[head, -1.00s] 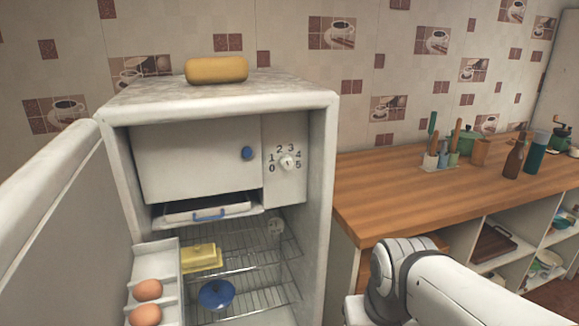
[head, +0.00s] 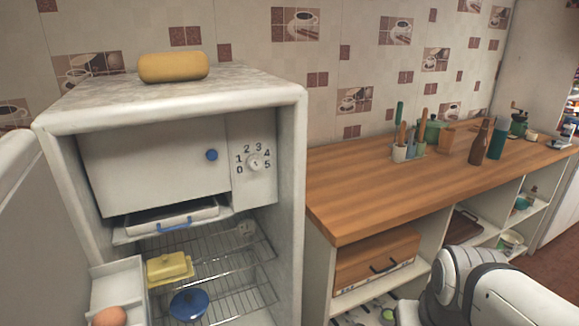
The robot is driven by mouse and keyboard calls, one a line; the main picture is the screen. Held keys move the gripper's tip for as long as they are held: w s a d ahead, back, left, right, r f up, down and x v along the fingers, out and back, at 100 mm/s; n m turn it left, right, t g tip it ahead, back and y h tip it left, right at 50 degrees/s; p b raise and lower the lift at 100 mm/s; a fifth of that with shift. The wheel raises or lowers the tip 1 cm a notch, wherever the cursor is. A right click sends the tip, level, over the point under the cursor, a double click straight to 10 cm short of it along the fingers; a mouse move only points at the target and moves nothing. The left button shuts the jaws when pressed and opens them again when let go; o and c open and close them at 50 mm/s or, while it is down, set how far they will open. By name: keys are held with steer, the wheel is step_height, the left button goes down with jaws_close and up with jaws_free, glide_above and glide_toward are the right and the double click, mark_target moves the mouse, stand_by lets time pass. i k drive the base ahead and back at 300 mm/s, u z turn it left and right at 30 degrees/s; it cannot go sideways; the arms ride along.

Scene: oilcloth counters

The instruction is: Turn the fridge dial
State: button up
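The fridge (head: 292,200) stands open at the left, its door (head: 30,230) swung out to the left edge. The fridge dial (head: 254,162) is a small white knob on the panel right of the freezer flap, ringed by the numbers 0 to 5. Its pointer is too small to read surely. Part of my arm shows at the lower right, well apart from the dial. My gripper is out of view.
The freezer flap (head: 150,165) is shut, with a blue knob. A tray, a yellow butter dish (head: 169,268), a blue lidded pot (head: 188,304) and an egg (head: 109,317) are inside. A wooden counter (head: 400,180) with utensils and bottles stands at the right.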

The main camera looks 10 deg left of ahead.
mark_target(253, 162)
steer(key=z, duration=0.05)
steer(key=k, duration=1)
steer(key=u, duration=0.4)
steer(key=i, duration=1)
steer(key=u, duration=0.05)
